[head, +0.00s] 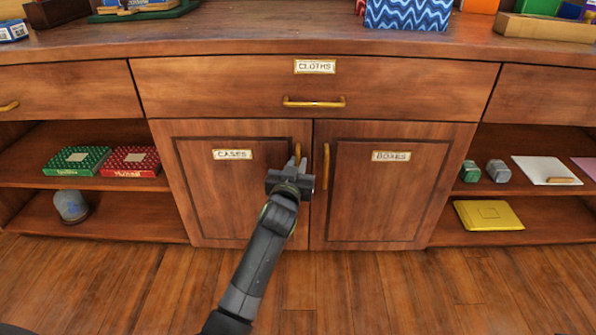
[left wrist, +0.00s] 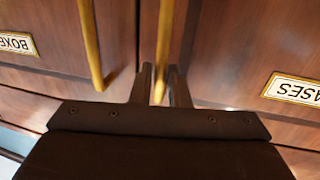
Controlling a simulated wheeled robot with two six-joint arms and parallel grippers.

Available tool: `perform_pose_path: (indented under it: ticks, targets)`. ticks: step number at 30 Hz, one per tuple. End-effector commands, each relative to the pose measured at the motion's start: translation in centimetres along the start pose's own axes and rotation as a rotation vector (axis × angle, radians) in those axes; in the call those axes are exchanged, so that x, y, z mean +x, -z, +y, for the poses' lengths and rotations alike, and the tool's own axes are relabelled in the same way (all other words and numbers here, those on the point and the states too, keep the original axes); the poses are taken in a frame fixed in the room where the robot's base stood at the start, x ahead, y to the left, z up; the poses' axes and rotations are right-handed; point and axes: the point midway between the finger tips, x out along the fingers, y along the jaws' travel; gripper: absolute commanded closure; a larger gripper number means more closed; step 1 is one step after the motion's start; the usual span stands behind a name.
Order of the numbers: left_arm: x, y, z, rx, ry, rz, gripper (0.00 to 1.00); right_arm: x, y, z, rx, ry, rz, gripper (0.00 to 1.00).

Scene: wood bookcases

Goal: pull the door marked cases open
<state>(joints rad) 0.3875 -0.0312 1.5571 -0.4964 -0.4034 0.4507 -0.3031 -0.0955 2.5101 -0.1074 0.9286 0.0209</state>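The door marked CASES (head: 225,195) is closed, the left one of two doors below the wide drawer. Its label (head: 232,155) reads CASES and also shows, upside down, in the left wrist view (left wrist: 294,89). Its brass vertical handle (head: 297,149) is near the door's right edge. My left gripper (head: 297,165) is at this handle. In the left wrist view the handle (left wrist: 164,45) runs down between my two fingers, which stand close on either side; I cannot tell whether they press on it. My right gripper is not in view.
The door marked BOXES (head: 385,200) is closed to the right, its brass handle (head: 326,166) close beside my gripper. Above is the closed CLOTHS drawer (head: 400,88). Open shelves with boxes and small items flank the doors. The wooden floor (head: 400,290) in front is clear.

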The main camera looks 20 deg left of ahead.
Motion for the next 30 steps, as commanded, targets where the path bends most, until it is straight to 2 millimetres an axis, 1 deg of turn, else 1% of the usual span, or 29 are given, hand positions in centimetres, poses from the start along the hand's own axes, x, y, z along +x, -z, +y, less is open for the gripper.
perform_pose_path:
  ticks: [1,5,14,18,30]
  targets:
    - [0.46,-0.21,-0.02,0.001,0.000,0.000,0.85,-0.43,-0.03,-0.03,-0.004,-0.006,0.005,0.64]
    - [1.04,-0.02,-0.01,0.000,0.000,0.001,0.85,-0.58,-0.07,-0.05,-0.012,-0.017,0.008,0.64]
    - [1.16,0.07,-0.02,0.000,0.000,0.000,0.85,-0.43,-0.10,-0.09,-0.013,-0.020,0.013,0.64]
    - [1.15,0.06,-0.02,0.000,0.000,0.000,1.00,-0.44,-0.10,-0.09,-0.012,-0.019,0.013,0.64]
    - [1.11,0.07,-0.06,0.000,0.000,0.000,1.00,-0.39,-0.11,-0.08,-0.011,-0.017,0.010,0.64]
